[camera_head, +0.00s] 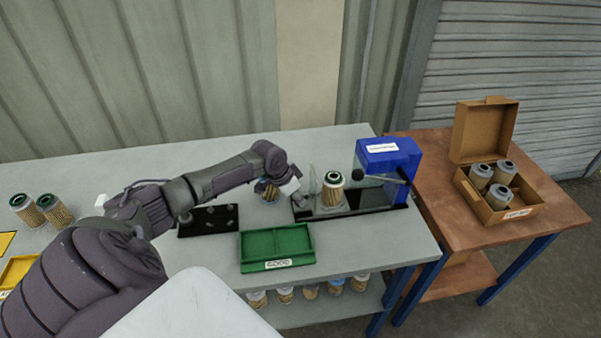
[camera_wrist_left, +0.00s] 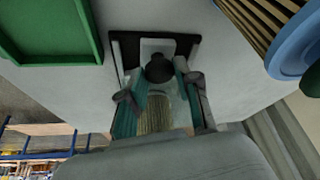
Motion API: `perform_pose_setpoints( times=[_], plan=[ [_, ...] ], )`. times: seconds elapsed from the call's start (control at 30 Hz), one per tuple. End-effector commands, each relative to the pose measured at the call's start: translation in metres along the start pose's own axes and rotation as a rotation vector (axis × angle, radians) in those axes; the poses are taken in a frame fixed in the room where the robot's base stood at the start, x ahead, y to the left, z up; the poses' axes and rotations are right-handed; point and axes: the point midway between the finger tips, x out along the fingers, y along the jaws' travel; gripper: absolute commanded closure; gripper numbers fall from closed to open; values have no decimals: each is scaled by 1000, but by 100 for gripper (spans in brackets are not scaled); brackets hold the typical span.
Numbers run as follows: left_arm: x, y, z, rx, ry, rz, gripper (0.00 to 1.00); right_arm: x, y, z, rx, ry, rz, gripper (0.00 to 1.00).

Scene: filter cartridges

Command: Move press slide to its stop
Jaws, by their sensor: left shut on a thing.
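The press (camera_head: 388,158) is a blue housing with a lever, at the right end of a dark rail (camera_head: 376,197) on the grey table. The pale press slide (camera_head: 330,211) is toward the rail's left end, carrying an upright cartridge (camera_head: 333,190) with a green-rimmed top. My left gripper (camera_head: 294,187) is at the slide's left end. In the left wrist view its fingers (camera_wrist_left: 160,87) flank a dark knob (camera_wrist_left: 158,68), and it is shut on this knob. I cannot make out the stop. My right gripper is not in view.
A green tray (camera_head: 245,252) lies in front of the rail. Another cartridge (camera_head: 262,188) stands behind my left wrist, beside a black plate (camera_head: 195,229). A cardboard box (camera_head: 530,196) with grey cartridges stands on the brown table (camera_head: 445,215). The rail is clear between slide and housing.

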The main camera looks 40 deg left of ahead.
Motion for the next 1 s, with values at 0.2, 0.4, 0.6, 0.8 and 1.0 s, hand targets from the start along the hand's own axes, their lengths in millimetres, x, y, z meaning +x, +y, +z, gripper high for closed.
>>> perform_pose_setpoints(
  times=[0.2,0.4,0.6,0.8,1.0],
  plan=[
    [1,-1,3,0,-9,-1,43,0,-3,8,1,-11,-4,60],
    [0,0,2,0,-6,-1,43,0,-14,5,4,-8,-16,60],
    [-13,-2,2,1,-4,-4,43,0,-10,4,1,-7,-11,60],
    [-54,-3,3,3,-6,-5,43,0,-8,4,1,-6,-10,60],
    [-94,-2,3,2,-8,-4,43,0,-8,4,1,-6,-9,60]
  ],
)
